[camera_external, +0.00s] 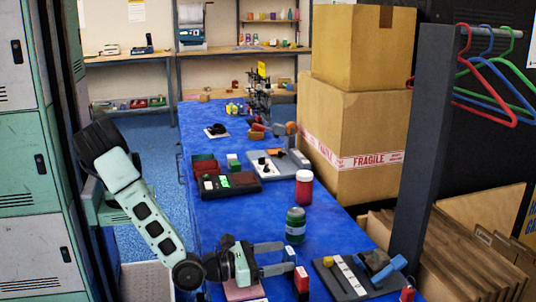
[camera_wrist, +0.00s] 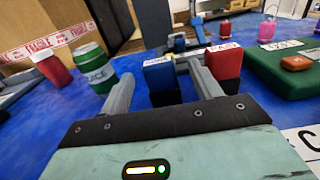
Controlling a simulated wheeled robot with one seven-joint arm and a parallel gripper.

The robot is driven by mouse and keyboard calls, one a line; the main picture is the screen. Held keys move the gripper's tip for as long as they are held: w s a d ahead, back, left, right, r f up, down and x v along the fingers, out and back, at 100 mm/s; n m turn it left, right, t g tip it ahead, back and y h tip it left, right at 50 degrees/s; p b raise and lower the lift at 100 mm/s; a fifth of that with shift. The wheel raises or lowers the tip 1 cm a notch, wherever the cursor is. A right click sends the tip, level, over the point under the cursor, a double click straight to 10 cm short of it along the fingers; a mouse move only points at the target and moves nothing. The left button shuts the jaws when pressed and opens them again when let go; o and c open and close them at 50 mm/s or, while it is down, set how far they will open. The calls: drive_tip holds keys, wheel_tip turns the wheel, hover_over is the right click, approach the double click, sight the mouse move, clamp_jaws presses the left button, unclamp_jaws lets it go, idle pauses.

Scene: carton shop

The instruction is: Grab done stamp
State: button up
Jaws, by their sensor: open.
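A blue stamp (camera_wrist: 161,82) with a white label on top stands upright ahead of my gripper (camera_wrist: 159,70) in the wrist view, between the lines of its two fingers. Its lettering is too small to read surely. A red stamp (camera_wrist: 226,64) with a white label stands just right of the right finger. In the external view my open gripper (camera_external: 286,257) is low over the blue table's near part, fingers pointing right. The red stamp (camera_external: 301,280) is by the lower fingertip; the blue one is mostly hidden near the upper fingertip. Nothing is visibly held.
A green jar (camera_external: 295,225) stands close behind the fingertips, with a red jar (camera_external: 303,188) farther back. A dark tray (camera_external: 329,283) lies to the right. A green pad (camera_wrist: 286,70) lies right of the red stamp. Fragile cartons (camera_external: 355,125) stand beyond the table's right edge.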

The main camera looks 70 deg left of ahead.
sight(285, 255)
drive_tip(key=w+b, duration=0.1)
drive_tip(key=w, duration=0.4)
drive_tip(key=c, duration=1.1)
